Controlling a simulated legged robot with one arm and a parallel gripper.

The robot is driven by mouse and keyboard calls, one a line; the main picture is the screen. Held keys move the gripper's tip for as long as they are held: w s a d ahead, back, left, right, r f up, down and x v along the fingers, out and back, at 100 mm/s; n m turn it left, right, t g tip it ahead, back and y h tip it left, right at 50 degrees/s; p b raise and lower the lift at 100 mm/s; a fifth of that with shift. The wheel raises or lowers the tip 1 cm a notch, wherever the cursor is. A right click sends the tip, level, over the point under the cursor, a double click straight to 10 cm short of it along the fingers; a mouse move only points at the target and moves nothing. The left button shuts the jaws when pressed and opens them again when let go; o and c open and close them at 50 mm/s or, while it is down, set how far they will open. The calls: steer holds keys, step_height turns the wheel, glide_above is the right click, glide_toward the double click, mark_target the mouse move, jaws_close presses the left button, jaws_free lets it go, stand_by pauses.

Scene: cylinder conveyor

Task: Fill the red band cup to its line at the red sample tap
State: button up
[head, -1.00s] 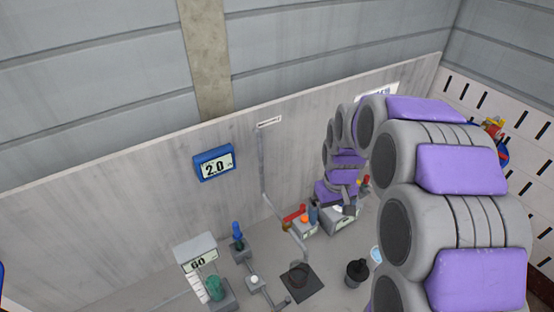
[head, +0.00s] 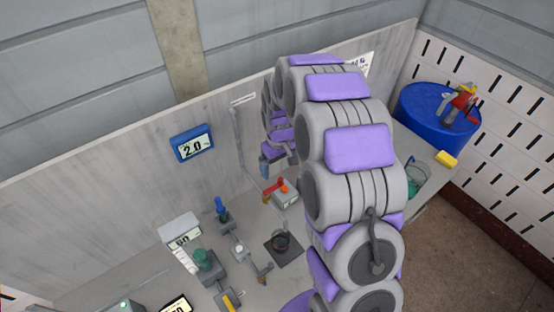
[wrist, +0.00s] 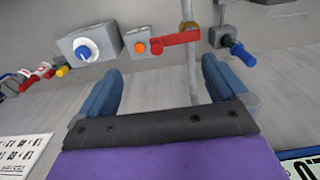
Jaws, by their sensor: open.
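The red tap lever (head: 272,187) stands on the bench near the back wall, beside a grey box with an orange button (head: 285,189). In the wrist view the red lever (wrist: 175,41) is beyond my fingers, apart from them. My gripper (head: 266,165) is just above and behind the lever in the head view. Its two blue fingers (wrist: 160,70) are apart with nothing between them.
A blue wall display (head: 192,144) reads 2.0. A blue drum (head: 425,122), a glass container (head: 418,178) and a yellow object (head: 447,158) are at the right. My arm hides part of the bench.

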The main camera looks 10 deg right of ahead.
mark_target(280, 179)
steer(key=f, duration=0.2)
steer(key=f+b, duration=0.1)
steer(key=f, duration=0.3)
steer(key=shift+d+f+b, duration=0.3)
steer(key=shift+f, duration=0.05)
steer(key=shift+a+f, duration=0.2)
steer(key=shift+f, duration=0.35)
steer(key=shift+s+d+f, duration=0.1)
steer(key=shift+s, duration=0.15)
